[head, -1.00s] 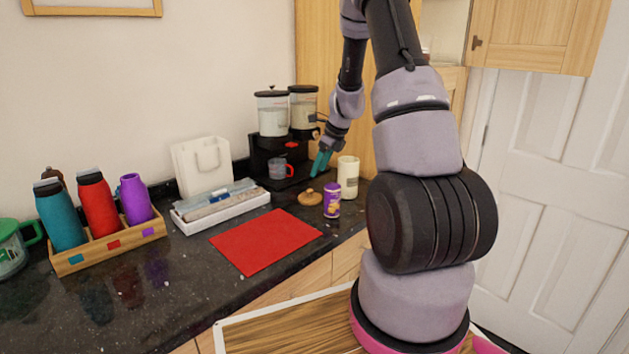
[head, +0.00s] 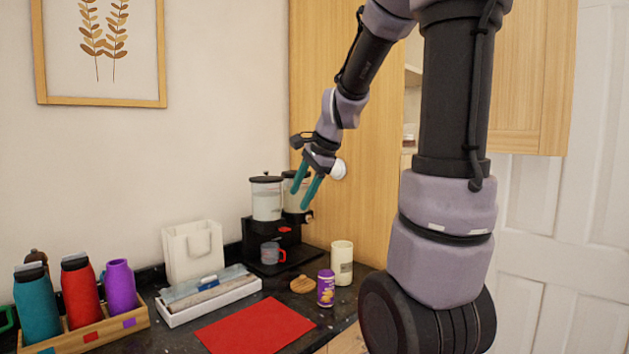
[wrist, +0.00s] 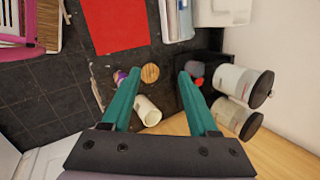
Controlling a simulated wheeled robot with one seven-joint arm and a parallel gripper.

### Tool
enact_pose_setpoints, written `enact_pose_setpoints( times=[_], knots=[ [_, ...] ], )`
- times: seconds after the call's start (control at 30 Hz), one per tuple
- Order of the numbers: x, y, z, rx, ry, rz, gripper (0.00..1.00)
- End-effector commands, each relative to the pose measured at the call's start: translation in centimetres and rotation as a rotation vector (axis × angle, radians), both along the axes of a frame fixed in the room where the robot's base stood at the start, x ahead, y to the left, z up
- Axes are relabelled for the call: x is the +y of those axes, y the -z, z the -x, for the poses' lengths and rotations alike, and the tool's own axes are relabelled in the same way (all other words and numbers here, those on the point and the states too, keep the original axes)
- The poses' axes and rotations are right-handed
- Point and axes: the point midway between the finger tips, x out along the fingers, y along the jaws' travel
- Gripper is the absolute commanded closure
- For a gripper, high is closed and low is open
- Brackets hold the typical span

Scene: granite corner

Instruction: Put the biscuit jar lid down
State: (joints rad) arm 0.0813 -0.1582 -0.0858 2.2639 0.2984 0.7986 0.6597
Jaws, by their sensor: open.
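The biscuit jar lid (head: 302,285), a round wooden disc with a small knob, lies on the dark granite counter beside a purple tin. It also shows in the wrist view (wrist: 150,73), between and beyond my fingertips. A cream jar (head: 342,264) stands just right of the lid; in the wrist view the jar (wrist: 147,110) stands near my left finger. My gripper (head: 308,192) is open and empty, with teal fingers pointing down, well above the counter in front of the dispenser. Nothing is between its fingers.
A black dispenser with two clear canisters (head: 266,200) stands behind, with a grey mug (head: 270,253) at its base. The purple tin (head: 326,288) is close to the lid. A red mat (head: 256,327), white tray (head: 207,300) and bottle rack (head: 120,333) lie left.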

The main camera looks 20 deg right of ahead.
Motion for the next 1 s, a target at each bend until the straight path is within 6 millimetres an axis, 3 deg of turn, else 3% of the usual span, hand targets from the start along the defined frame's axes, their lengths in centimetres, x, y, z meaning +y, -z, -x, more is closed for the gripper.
enact_pose_setpoints(
  times=[0.03,0.2,0.5,0.7,1.0],
  knots=[
    [0.7,-1.3,1.6,-0.041,-0.076,0.042,0.4],
    [2.3,-3.9,6.7,-0.157,-0.332,0.2,0.4],
    [3.7,-5.8,14.4,-0.319,-0.705,0.483,0.4],
    [3.8,-5.9,16.5,-0.357,-0.811,0.575,0.4],
    [3.8,-5.9,16.7,-0.361,-0.823,0.584,0.4]
  ],
)
